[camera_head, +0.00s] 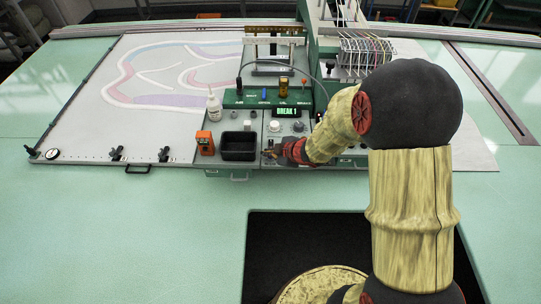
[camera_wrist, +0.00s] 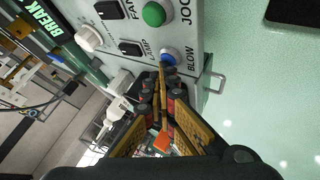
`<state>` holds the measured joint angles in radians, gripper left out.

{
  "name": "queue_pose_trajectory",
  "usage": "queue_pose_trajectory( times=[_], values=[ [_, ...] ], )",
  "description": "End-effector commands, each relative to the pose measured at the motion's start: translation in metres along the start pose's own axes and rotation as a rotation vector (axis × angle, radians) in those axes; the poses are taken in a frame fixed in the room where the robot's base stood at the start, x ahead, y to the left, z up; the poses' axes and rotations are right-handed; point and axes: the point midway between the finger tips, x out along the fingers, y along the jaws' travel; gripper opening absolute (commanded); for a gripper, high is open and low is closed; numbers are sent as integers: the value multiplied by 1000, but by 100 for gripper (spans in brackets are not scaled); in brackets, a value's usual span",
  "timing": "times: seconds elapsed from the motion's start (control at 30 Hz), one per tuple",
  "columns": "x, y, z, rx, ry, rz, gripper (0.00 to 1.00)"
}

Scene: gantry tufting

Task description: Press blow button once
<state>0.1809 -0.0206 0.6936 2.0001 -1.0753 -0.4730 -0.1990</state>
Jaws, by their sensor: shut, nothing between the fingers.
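The blow button (camera_wrist: 170,54) is a round blue cap in a pale ring on the grey control panel (camera_wrist: 205,22), with the word BLOW printed beside it. My gripper (camera_wrist: 163,72) is shut and empty, its fingertips together right at the button's near edge and covering part of it. I cannot tell whether the tips touch the button. In the head view my gripper (camera_head: 268,153) is low over the front of the panel, and the blue button cannot be made out there.
A green JOG button (camera_wrist: 154,14) and black FAN and LAMP (camera_wrist: 130,48) switches sit close by. A white knob (camera_wrist: 88,37) and the BREAK 1 display (camera_head: 286,112) are further back. A black tray (camera_head: 239,146), orange box (camera_head: 205,143) and white bottle (camera_head: 213,106) stand left of my gripper.

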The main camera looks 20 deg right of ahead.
Motion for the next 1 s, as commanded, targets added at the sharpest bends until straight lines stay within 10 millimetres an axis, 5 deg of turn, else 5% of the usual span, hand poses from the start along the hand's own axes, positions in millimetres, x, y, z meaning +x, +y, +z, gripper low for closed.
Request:
queue_pose_trajectory(
  times=[1.0],
  values=[
    [-25, 18, -18, 0, 0, 0, 0]
  ],
)
